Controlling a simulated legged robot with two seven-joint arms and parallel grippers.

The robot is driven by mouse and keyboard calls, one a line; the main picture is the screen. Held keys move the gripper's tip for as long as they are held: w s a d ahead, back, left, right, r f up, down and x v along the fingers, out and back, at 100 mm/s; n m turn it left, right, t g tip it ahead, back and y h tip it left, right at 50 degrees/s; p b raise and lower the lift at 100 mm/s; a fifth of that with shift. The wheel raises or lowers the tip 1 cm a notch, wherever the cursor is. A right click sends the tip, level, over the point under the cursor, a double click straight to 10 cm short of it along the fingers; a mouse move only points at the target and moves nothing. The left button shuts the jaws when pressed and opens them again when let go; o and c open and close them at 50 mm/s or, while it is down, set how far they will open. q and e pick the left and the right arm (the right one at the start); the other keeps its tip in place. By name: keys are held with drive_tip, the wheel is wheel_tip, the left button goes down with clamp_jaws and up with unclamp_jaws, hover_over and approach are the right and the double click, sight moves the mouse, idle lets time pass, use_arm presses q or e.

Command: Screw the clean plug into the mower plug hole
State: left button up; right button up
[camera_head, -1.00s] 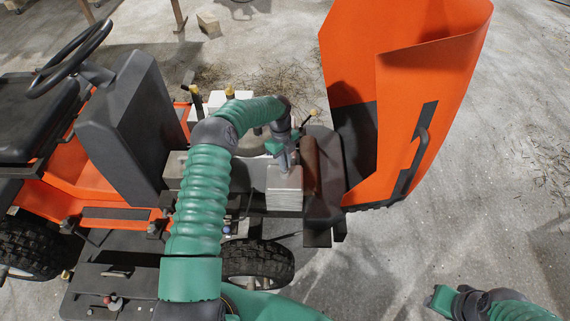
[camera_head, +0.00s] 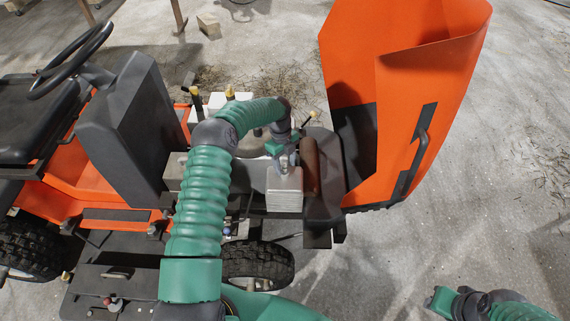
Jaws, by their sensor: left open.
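The orange mower has its hood (camera_head: 435,85) tipped up at the right, with the engine bay open. A pale finned engine block (camera_head: 285,190) sits in the bay beside a brown cylinder (camera_head: 310,165). My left gripper (camera_head: 286,160) is open, at the top of the block. Its fingers are small here, and I cannot make out the clean plug or the plug hole there. My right gripper (camera_head: 440,300) is at the lower right, above the concrete floor and away from the mower; its jaw opening is unclear.
The dark dash panel (camera_head: 125,130) and steering wheel (camera_head: 70,58) stand left of the engine bay. Yellow-capped parts (camera_head: 230,93) rise behind my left arm. A front tyre (camera_head: 258,262) is below the block.

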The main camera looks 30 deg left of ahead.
sight(285, 163)
use_arm(q)
wheel_tip(285, 163, up, 3)
drive_tip(key=shift+r+p, duration=0.15)
drive_tip(key=shift+p, duration=0.8)
drive_tip(key=n+p, duration=0.2)
drive_tip(key=n, duration=0.3)
drive_tip(key=shift+r+t, duration=0.15)
drive_tip(key=shift+t, duration=0.15)
drive_tip(key=n, duration=0.2)
drive_tip(key=shift+n+p, duration=0.3)
drive_tip(key=shift+n+t, duration=0.3)
drive_tip(key=shift+n, duration=0.9)
drive_tip(key=n+p, duration=0.1)
drive_tip(key=n, duration=0.3)
drive_tip(key=shift+n+y, duration=0.4)
drive_tip(key=n, duration=0.3)
drive_tip(key=shift+w+f+t, duration=0.1)
drive_tip(key=shift+f+t, duration=0.1)
drive_tip(key=shift+t, duration=0.1)
